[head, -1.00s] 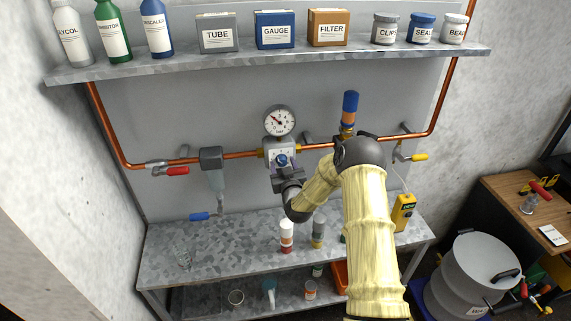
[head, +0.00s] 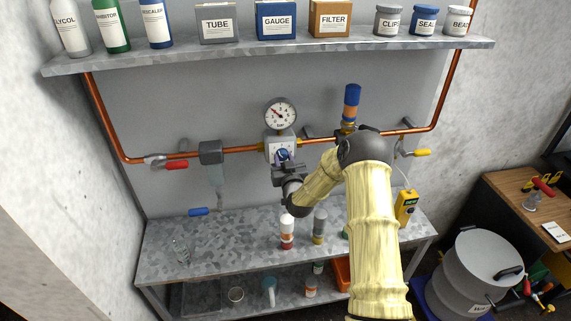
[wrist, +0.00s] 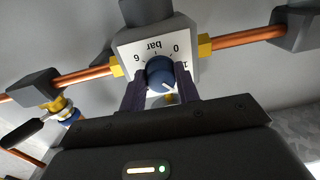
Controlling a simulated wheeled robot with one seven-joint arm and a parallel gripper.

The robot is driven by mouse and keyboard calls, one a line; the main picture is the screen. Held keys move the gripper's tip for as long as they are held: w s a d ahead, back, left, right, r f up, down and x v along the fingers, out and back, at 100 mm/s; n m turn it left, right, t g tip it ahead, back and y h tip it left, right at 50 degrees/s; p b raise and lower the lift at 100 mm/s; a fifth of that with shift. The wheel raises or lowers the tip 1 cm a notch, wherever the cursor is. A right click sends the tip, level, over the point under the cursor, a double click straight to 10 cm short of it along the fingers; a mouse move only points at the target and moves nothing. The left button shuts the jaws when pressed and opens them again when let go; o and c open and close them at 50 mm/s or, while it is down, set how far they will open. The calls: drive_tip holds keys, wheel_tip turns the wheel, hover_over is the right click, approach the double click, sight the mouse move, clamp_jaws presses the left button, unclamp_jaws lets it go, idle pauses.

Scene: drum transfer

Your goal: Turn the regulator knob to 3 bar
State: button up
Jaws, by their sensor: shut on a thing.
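The regulator (head: 279,146) sits in the copper pipe line on the back wall, with a round bar gauge (head: 281,114) above it. Its blue knob (head: 283,155) is gripped by my gripper (head: 285,163). In the wrist view the knob (wrist: 161,73) sits between the two dark fingers (wrist: 160,90), which are shut on its sides. A white pointer mark on the knob points down and slightly right in that view. The dial plate (wrist: 154,48) appears upside down, with 0, 6 and bar readable. The gauge needle points to the upper left; its exact value is too small to read.
A shelf (head: 270,54) with bottles, boxes and jars runs above. A red-handled valve (head: 174,165) is left on the pipe, a yellow-handled valve (head: 420,153) right. The bench (head: 220,240) below holds several small containers. A grey drum (head: 480,268) stands at right.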

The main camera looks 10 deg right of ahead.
drive_tip(key=m+b, duration=0.2)
drive_tip(key=b, duration=0.1)
drive_tip(key=m+b, duration=0.1)
drive_tip(key=b, duration=0.2)
drive_tip(key=shift+f+m, duration=0.35)
drive_tip(key=shift+m, duration=0.05)
drive_tip(key=m+b, duration=0.3)
drive_tip(key=shift+r, duration=0.15)
drive_tip(key=shift+r+m+b, duration=0.15)
drive_tip(key=shift+m+b, duration=0.25)
drive_tip(key=shift+b, duration=0.3)
drive_tip(key=o, duration=1)
drive_tip(key=shift+r, duration=0.1)
drive_tip(key=shift+c, duration=0.2)
drive_tip(key=shift+s, duration=0.15)
